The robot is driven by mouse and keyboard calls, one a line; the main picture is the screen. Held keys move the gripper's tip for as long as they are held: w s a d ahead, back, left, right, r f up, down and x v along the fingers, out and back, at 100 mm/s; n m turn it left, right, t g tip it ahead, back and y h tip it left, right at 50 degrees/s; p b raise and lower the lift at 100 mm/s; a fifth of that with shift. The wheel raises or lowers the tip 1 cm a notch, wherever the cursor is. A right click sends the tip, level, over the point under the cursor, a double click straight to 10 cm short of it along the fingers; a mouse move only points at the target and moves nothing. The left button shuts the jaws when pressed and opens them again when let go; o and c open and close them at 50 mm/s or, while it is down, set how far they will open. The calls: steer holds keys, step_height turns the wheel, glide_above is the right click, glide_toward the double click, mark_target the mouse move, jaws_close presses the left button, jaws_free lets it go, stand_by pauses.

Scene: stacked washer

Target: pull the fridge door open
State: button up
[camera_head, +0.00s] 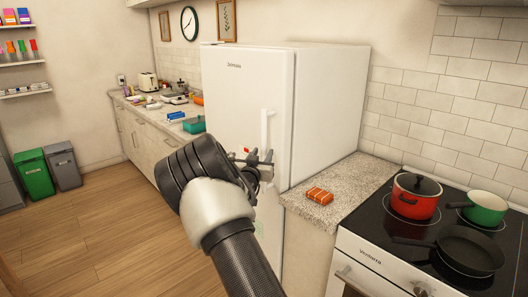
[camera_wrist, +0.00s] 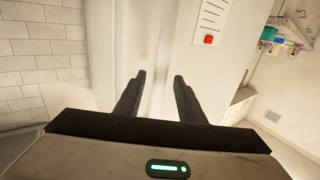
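The white fridge (camera_head: 235,90) stands upright in the middle of the head view, with its door shut. A white vertical handle (camera_head: 267,128) runs down the door near its right edge. My gripper (camera_head: 268,160) is at the handle's lower part in the head view; my arm hides the door below. In the wrist view my gripper (camera_wrist: 160,80) has its two dark fingers apart, pointing at the pale fridge front (camera_wrist: 185,35). A pale vertical strip shows between and beyond the fingers; I cannot tell whether they touch it.
A granite counter (camera_head: 350,185) with an orange packet (camera_head: 320,196) adjoins the fridge at right. Beyond is a stove (camera_head: 360,240) with a red pot (camera_head: 416,196), green pot (camera_head: 484,208) and black pan (camera_head: 470,249). Wooden floor (camera_head: 110,235) is free at left.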

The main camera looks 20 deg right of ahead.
mark_target(263, 152)
steer(key=shift+x, duration=1.55)
steer(key=shift+c, duration=0.2)
jaws_close()
